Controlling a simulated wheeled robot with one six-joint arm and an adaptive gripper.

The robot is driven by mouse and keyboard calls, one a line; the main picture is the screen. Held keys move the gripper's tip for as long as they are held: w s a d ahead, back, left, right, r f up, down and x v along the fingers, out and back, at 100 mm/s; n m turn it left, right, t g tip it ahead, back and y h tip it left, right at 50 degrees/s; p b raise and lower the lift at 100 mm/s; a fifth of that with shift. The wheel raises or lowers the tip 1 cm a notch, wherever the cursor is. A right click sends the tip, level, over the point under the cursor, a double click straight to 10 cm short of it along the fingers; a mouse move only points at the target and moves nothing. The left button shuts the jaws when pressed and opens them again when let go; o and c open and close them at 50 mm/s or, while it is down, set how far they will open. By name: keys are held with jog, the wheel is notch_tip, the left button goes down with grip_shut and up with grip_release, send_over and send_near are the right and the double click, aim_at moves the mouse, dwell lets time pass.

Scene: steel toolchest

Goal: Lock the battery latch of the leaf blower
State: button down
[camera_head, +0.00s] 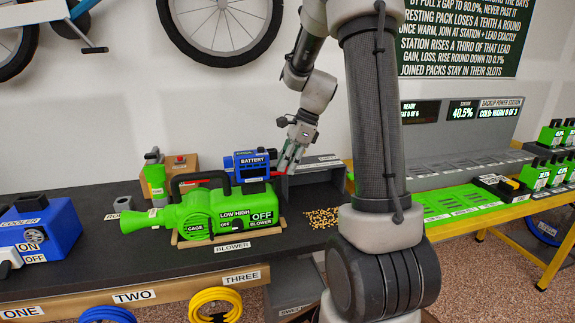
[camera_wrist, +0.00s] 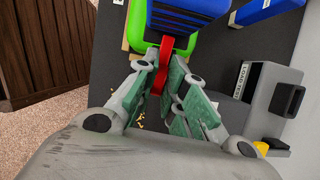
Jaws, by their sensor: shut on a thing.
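The green leaf blower (camera_head: 190,212) lies on the dark bench on a light base, its nozzle pointing left. A blue battery (camera_head: 252,163) labelled BATTERY sits at its rear top; it also shows at the top of the wrist view (camera_wrist: 180,18). A red latch (camera_wrist: 167,48) sticks out from the blower's green rear end, below the battery. My gripper (camera_head: 285,167) reaches down behind the blower. In the wrist view, my gripper's fingers (camera_wrist: 168,76) are shut on the red latch. The fingers hide part of the latch, and its exact angle is hard to tell.
A grey open-fronted box (camera_wrist: 268,98) stands close to the right of the fingers in the wrist view. Small yellow bits (camera_head: 322,217) are scattered on the bench beside the blower. A blue cooler (camera_head: 45,228) stands at the far left. A green tool (camera_head: 155,175) stands behind the blower.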

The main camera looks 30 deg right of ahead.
jog(key=shift+w+n, duration=0.2)
jog(key=shift+n, duration=0.4)
jog(key=c, duration=1.5)
grip_release()
jog(key=shift+d+r, duration=0.1)
jog(key=v, duration=1.1)
jog(key=shift+d+r, duration=0.15)
jog(key=shift+r, duration=0.25)
